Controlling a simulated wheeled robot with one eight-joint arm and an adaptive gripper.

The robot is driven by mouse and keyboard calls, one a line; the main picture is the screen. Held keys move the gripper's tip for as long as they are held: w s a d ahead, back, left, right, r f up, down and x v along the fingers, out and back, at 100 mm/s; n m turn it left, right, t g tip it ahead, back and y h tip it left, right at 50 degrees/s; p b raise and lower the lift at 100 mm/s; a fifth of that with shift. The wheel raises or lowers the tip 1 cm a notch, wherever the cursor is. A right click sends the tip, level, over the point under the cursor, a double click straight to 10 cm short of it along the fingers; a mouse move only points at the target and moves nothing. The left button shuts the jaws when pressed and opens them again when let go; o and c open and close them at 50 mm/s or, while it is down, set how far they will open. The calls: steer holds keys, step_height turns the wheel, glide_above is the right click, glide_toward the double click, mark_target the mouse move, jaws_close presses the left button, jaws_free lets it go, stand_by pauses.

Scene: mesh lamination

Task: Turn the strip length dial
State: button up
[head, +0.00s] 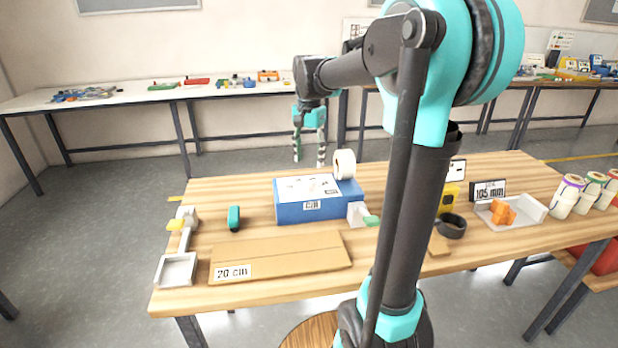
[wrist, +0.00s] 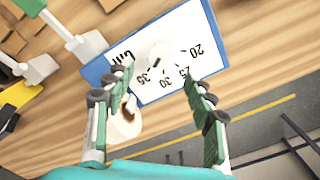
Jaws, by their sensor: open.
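The blue box (head: 290,212) stands on the wooden table with a white scale panel (head: 290,184) on top. In the wrist view the panel (wrist: 190,25) bears the numbers 20, 25, 30 and 35. The white strip length dial (wrist: 160,50) sits on it; its small dark mark faces the 30 and 35 side, but I cannot tell the exact reading. My gripper (head: 309,161) is open and empty above the box, fingers pointing down. In the wrist view the dial lies just beyond the space between my fingertips (wrist: 158,74), apart from them.
A white tape roll (head: 344,164) stands at the box's back right, near one finger in the wrist view (wrist: 124,122). A cardboard piece (head: 280,256) marked 20 cm lies in front. A tray (head: 535,207) with orange pieces stands right.

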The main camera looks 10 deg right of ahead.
mark_target(309, 180)
step_height(309, 180, down, 7)
steer(key=shift+f, duration=0.2)
stand_by(0.3)
steer(key=c, duration=1.2)
steer(key=shift+o, duration=0.2)
